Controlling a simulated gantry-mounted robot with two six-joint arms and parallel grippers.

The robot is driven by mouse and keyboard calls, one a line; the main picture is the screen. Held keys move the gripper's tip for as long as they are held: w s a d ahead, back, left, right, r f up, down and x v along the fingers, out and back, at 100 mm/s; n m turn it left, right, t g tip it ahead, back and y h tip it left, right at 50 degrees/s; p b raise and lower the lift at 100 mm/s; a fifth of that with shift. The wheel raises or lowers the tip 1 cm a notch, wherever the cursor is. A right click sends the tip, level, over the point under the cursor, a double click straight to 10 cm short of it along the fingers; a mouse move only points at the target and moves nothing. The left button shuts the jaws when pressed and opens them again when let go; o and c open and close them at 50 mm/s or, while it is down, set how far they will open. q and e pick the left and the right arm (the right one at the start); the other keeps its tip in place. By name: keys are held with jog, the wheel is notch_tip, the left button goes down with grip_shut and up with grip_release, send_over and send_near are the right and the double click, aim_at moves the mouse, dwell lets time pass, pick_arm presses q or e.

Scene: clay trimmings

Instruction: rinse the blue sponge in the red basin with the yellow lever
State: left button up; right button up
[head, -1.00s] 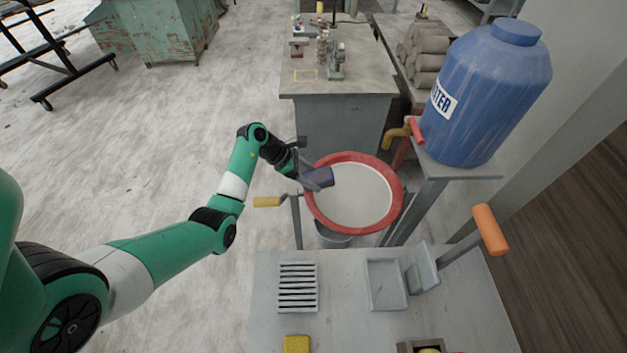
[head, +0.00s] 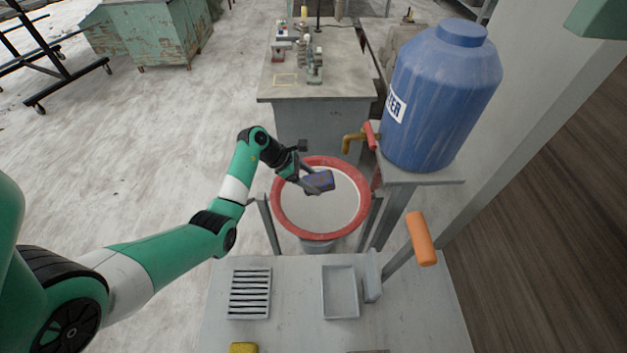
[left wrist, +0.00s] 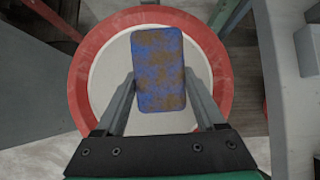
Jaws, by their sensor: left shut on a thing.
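My left gripper (head: 312,180) is shut on the blue sponge (head: 320,181), which has brown smears over its face in the left wrist view (left wrist: 158,68). The sponge is over the opening of the red basin (head: 281,222), near its far half; I cannot tell whether it touches the pale contents. The basin's red rim also shows in the left wrist view (left wrist: 82,75). My right gripper is not in view.
A blue water tank (head: 440,95) with a tap (head: 356,141) stands right of the basin. The near table (head: 296,275) holds a slatted rack (head: 249,292), a grey tray (head: 340,292) and a yellow block (head: 243,348). An orange handle (head: 421,238) rises at right.

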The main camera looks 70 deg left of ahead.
pick_arm(q)
notch_tip(320, 180, down, 10)
jog(key=b, duration=0.8)
jog(key=shift+f, duration=0.15)
jog(key=shift+w+d, duration=0.1)
jog(key=shift+w, duration=0.05)
jog(key=shift+w+d, duration=0.2)
jog(key=shift+w, duration=0.05)
jog(key=shift+a, duration=0.1)
dwell(0.5)
jog(key=shift+s+a+p, duration=0.2)
jog(key=shift+s+p, duration=0.15)
dwell(0.3)
